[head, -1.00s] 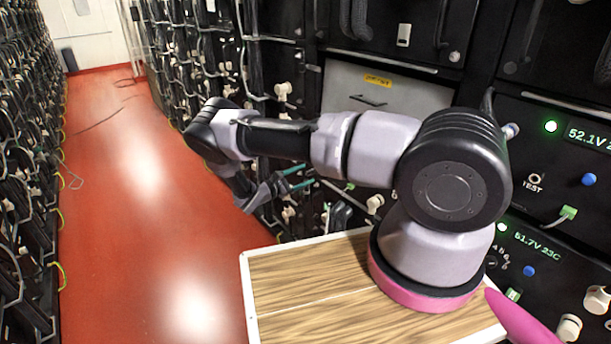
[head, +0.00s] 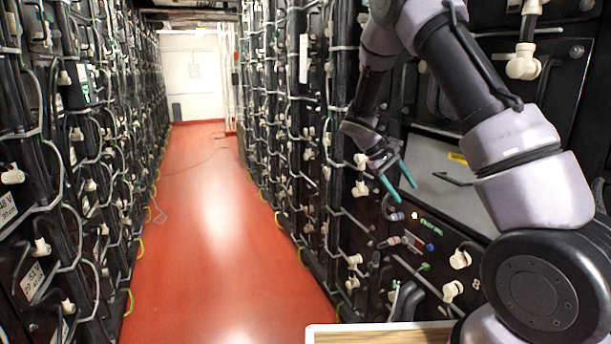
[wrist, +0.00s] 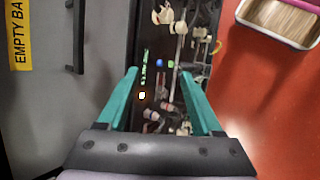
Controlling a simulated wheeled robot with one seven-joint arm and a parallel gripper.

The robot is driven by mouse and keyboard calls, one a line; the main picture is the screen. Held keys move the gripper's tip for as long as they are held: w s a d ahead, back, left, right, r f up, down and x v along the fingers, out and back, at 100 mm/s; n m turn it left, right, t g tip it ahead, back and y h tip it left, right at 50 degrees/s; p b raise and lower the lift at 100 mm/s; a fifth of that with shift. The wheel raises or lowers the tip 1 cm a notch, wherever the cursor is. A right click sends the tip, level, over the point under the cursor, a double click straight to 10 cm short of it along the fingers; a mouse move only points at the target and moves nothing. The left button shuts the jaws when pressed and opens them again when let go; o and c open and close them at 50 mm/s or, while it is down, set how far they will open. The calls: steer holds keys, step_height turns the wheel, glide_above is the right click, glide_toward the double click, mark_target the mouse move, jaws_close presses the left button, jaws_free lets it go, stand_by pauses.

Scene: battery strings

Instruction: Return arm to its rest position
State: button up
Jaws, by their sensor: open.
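My arm rises at the right of the head view, bent up and back down at the wrist. My gripper (head: 401,188) hangs in front of the right-hand rack, its two teal fingers pointing down and to the right. In the wrist view my gripper (wrist: 158,72) has its fingers spread, with nothing between them. Beyond the fingers are rack parts with small lights and white connectors, apart from the fingertips.
A grey drawer front (head: 440,185) with a handle and yellow label is close behind my forearm; it also fills the left of the wrist view (wrist: 100,60). Battery racks (head: 60,180) line both sides. The red aisle floor (head: 215,230) is clear except for a thin cable.

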steer(key=s+r+m+t+y, duration=0.1)
steer(key=s+r+m+y, duration=0.15)
steer(key=s+r, duration=0.45)
steer(key=s+r+m+t+y, duration=0.2)
steer(key=s+r+y, duration=0.25)
steer(key=r, duration=0.55)
steer(key=s+a+r+m+t+y, duration=0.1)
steer(key=s+r+t, duration=0.1)
steer(key=s+r, duration=0.2)
steer(key=s+a+r+m+t+y, duration=0.1)
steer(key=s+a+r+m+t, duration=0.1)
steer(key=s, duration=0.9)
step_height(320, 180, up, 2)
steer(key=shift+s+a+r+t, duration=0.25)
steer(key=shift+s+a+t, duration=0.05)
steer(key=shift+t, duration=0.5)
stand_by(0.5)
